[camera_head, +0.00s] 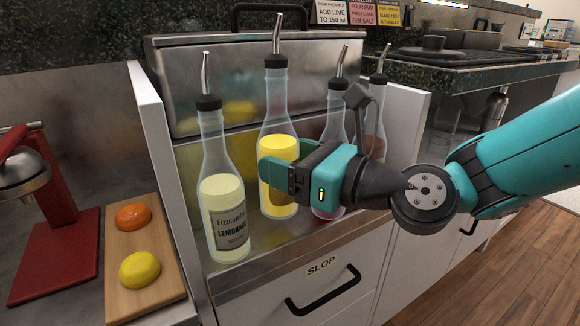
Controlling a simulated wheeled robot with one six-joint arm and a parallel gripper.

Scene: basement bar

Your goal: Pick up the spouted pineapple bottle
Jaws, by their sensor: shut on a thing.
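The pineapple bottle (277,100) is a clear bottle with bright yellow liquid, a black collar and a silver pour spout. It stands upright in the steel speed rail, second from the left. My teal gripper (280,165) reaches in from the right and is shut on the bottle's lower body. Its fingers and palm cover part of the yellow liquid, and no label can be read there. I cannot tell whether the bottle's base is lifted off the rail floor.
A lemonade bottle (223,205) stands close on the left. A bottle with pink liquid (328,213) and a dark reddish bottle (376,118) stand to the right, partly behind my gripper. Orange (133,217) and lemon (139,269) halves lie on a wooden board (125,245). A steel box (190,85) stands behind.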

